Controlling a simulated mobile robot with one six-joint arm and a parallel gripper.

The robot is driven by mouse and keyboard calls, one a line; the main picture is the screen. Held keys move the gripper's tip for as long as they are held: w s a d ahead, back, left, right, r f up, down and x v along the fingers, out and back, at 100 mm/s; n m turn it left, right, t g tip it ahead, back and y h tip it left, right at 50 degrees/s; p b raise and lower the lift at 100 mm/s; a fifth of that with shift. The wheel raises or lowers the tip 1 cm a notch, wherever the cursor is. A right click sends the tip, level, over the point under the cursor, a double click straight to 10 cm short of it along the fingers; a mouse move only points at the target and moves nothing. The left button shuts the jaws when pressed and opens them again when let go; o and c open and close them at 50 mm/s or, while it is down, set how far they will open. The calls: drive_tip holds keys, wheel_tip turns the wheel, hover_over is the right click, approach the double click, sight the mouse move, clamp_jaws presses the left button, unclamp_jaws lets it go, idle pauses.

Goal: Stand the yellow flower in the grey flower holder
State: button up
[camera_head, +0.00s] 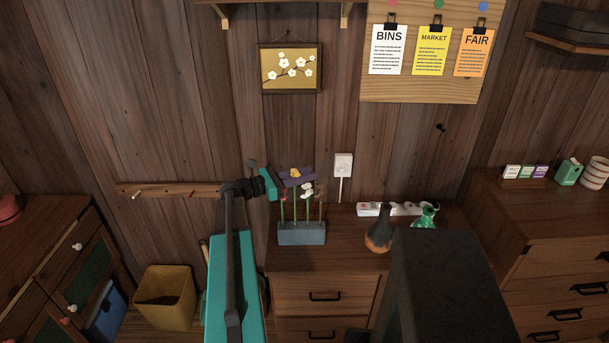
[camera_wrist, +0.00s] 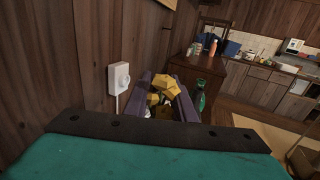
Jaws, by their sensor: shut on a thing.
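The yellow flower (camera_head: 295,173) is at my gripper (camera_head: 298,180), above the grey flower holder (camera_head: 302,239) on the low wooden cabinet. In the wrist view the yellow flower head (camera_wrist: 167,84) shows between the two purple fingers of my gripper (camera_wrist: 166,97), which are shut on it. A green stem runs down below it toward the holder; I cannot tell whether its foot is inside. A white flower (camera_head: 307,190) and other flowers on thin stems stand in the holder close beside it, partly hidden by my gripper.
A dark and orange vase (camera_head: 379,235), a green vase (camera_head: 428,214) and a white power strip (camera_head: 405,209) are right of the holder. A wall socket (camera_head: 343,164) is behind. A wooden peg rail (camera_head: 165,190) is on the wall at left.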

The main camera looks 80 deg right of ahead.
drive_tip(key=o, duration=1.1)
drive_tip(key=shift+f, duration=0.1)
drive_tip(key=b+v, duration=0.3)
drive_tip(key=v, duration=1)
drive_tip(key=shift+w+a+b, duration=0.25)
drive_tip(key=shift+w+b, duration=0.05)
drive_tip(key=shift+b, duration=0.1)
drive_tip(key=shift+w, duration=0.1)
